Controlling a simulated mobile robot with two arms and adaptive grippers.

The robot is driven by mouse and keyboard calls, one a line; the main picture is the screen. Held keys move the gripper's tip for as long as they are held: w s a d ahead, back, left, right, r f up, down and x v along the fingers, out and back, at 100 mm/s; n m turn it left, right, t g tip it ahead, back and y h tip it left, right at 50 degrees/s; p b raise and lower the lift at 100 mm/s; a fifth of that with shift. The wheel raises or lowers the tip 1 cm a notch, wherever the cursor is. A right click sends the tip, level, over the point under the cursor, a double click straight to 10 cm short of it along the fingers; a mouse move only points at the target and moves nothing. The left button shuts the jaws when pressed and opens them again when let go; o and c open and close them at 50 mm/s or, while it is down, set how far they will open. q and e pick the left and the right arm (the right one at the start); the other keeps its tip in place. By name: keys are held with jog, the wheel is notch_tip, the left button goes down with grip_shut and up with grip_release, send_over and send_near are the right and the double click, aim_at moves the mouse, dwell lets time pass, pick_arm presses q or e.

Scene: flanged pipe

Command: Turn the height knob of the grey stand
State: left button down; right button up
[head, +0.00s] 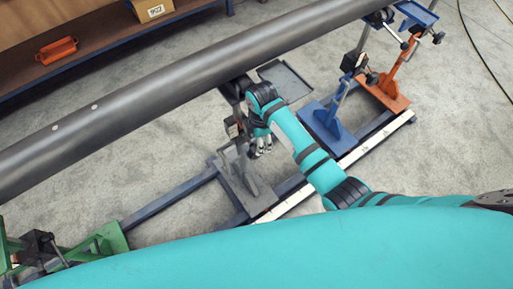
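The grey stand (247,188) stands on the floor rail below the pipe (150,88), near the middle of the head view. Its flat base and part of its upright show. Its height knob cannot be made out clearly; my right gripper and wrist cover part of that area. My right arm comes in from the right, and my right gripper (261,147) points down beside the stand's upright, just right of it. Its fingers are small and dark, so whether they are open, shut or touching the knob cannot be told. My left gripper is not in view.
A blue stand (331,122) and an orange stand (386,92) stand to the right along the rail, and a green stand (108,240) at lower left. A shelf at upper left holds an orange tray (56,50) and a box (152,10).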

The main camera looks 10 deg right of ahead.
aim_at(252, 150)
jog(key=shift+w+a+r+n, duration=0.2)
jog(key=shift+w+r+n, duration=0.75)
jog(key=shift+r, duration=0.25)
jog(key=shift+f, duration=0.1)
notch_tip(252, 150, down, 12)
jog(key=shift+r+b, duration=0.2)
jog(key=shift+b, duration=0.7)
grip_shut()
jog(key=shift+s+a+r+h+p, duration=0.1)
jog(key=shift+a+r+h+p, duration=0.1)
jog(key=shift+h+p, duration=0.65)
jog(key=shift+f+t+h, duration=0.1)
jog(key=shift+t+h, duration=0.3)
jog(key=shift+h, duration=0.25)
jog(key=shift+a+f+t+h, duration=0.1)
jog(key=shift+f+t+h, duration=0.25)
jog(key=shift+h, duration=0.65)
jog(key=shift+r+t+h, duration=0.15)
jog(key=shift+t+h, duration=0.1)
jog(key=shift+h, duration=0.15)
